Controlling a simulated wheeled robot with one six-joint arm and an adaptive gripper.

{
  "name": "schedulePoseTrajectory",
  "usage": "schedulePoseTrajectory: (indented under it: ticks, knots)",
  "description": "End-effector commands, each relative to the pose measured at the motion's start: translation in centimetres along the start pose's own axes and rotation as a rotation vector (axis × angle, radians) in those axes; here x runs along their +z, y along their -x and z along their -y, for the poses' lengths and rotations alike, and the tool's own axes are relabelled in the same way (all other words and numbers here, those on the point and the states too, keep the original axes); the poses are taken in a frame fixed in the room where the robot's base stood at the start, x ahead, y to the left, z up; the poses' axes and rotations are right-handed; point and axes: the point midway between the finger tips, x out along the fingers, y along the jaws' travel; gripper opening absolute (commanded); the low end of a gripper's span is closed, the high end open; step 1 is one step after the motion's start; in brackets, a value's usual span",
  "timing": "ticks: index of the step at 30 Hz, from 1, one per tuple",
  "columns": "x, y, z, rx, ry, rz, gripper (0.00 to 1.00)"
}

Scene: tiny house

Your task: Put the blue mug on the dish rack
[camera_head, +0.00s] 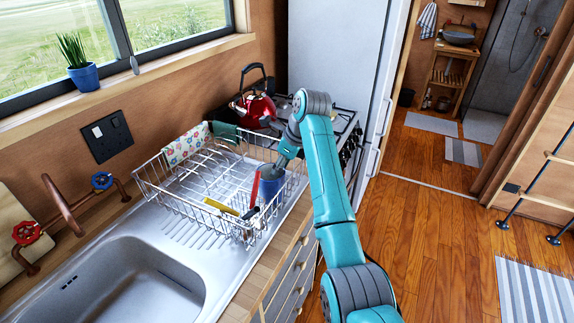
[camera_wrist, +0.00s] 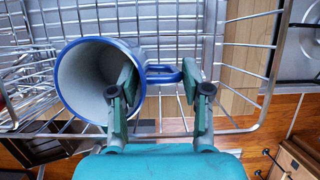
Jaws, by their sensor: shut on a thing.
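The blue mug (camera_head: 271,186) is at the right end of the wire dish rack (camera_head: 160,203), low among its wires. In the wrist view the mug (camera_wrist: 76,85) has a blue rim, a pale inside and a blue handle. My gripper (camera_head: 283,160) is shut on the mug at its handle side. In the wrist view one finger of my gripper (camera_wrist: 155,85) is inside the mug's mouth and the other is beyond the handle. The rack's wires (camera_wrist: 262,45) show behind and below the mug. Whether the mug's base touches the rack is hidden.
A red utensil (camera_head: 254,188) and a yellow one (camera_head: 220,206) are in the rack near the mug. A patterned cloth (camera_head: 188,145) hangs on its back edge. A red kettle (camera_head: 254,103) stands on the stove behind. The sink (camera_head: 110,280) lies in front, empty.

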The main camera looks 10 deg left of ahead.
Motion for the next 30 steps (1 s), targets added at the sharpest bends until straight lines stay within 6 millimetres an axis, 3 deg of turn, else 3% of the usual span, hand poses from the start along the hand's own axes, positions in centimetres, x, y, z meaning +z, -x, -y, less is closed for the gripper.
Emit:
schedulePoseTrajectory:
  ticks: [11,12,14,15,25,30]
  knots:
    - [0.0,-0.4,-0.1,-0.001,0.001,0.001,0.00]
    - [0.0,-0.4,-0.1,0.000,0.001,0.001,0.55]
    - [0.0,-0.4,-0.1,0.000,0.001,0.001,0.70]
    - [0.0,-0.4,-0.1,0.000,0.001,0.001,0.73]
    - [0.1,-0.2,-0.1,-0.001,0.001,0.001,0.73]
    - [0.1,1.6,0.8,-0.002,0.001,0.003,0.73]
